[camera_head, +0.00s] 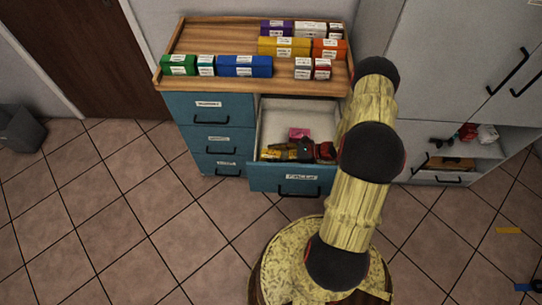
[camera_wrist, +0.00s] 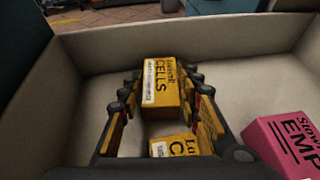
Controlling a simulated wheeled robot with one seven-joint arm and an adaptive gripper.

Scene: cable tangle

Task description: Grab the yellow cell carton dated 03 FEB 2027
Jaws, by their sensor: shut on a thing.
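A yellow carton (camera_wrist: 158,85) marked CELLS stands between the fingertips of my gripper (camera_wrist: 160,78) in the wrist view. The fingers are shut on its two sides. It has a white label with small print, and I cannot read a date on it. A second yellow carton (camera_wrist: 174,148) shows lower in the wrist view, between the fingers and partly hidden by my gripper. In the head view my gripper (camera_head: 284,152) reaches into the open drawer (camera_head: 290,113), with yellow (camera_head: 270,154) beside it at the left.
A pink carton (camera_wrist: 290,140) lies in the drawer to the right of my gripper. The drawer's pale walls surround the gripper. Above, a wooden cabinet top (camera_head: 215,38) bears several coloured cartons. A grey cabinet with an open shelf (camera_head: 455,150) stands at the right.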

